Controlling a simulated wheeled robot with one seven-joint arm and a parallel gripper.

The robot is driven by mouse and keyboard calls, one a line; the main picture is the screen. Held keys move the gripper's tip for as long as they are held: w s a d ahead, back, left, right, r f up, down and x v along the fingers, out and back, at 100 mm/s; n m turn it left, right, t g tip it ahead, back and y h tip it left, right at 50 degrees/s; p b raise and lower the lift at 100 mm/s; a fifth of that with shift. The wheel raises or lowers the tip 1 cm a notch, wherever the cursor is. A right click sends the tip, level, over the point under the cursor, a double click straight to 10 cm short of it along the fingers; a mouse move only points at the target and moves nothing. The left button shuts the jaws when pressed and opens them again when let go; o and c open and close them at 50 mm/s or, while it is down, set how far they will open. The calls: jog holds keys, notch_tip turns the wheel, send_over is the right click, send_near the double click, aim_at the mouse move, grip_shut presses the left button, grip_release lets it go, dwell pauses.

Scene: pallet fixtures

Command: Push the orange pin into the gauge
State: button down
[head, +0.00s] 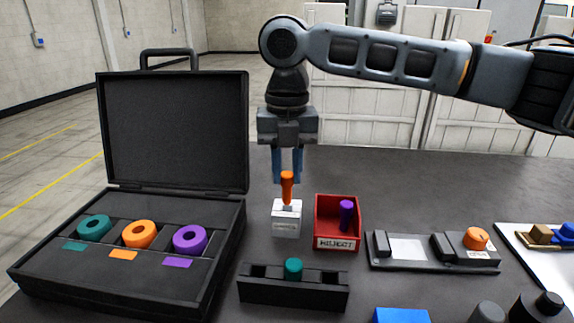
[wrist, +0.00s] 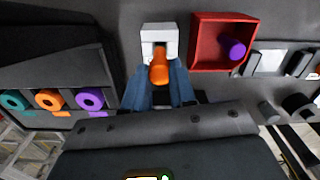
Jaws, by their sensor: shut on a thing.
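The orange pin (head: 287,186) is upright, with its lower end at the top of the white gauge block (head: 286,222). My gripper (head: 287,180) points down above the block, its blue fingers shut on the upper part of the pin. In the wrist view the orange pin (wrist: 159,69) lies between the fingertips, in front of the gauge (wrist: 148,34). A dark opening shows in the gauge there. How deep the pin's tip sits in the gauge, if at all, I cannot tell.
A red reject bin (head: 338,243) with a purple pin (head: 346,213) stands just right of the gauge. A black rack (head: 293,292) with a teal pin (head: 293,268) is in front. An open black case (head: 200,268) with coloured rings is left. A fixture (head: 433,264) stands right.

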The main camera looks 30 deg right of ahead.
jog(key=shift+f+b, duration=0.35)
jog(key=shift+f, duration=0.85)
dwell(0.6)
jog(key=shift+c, duration=2.3)
grip_release()
notch_tip(320, 180, up, 9)
jog(key=p, duration=0.8)
jog(key=shift+p, duration=0.3)
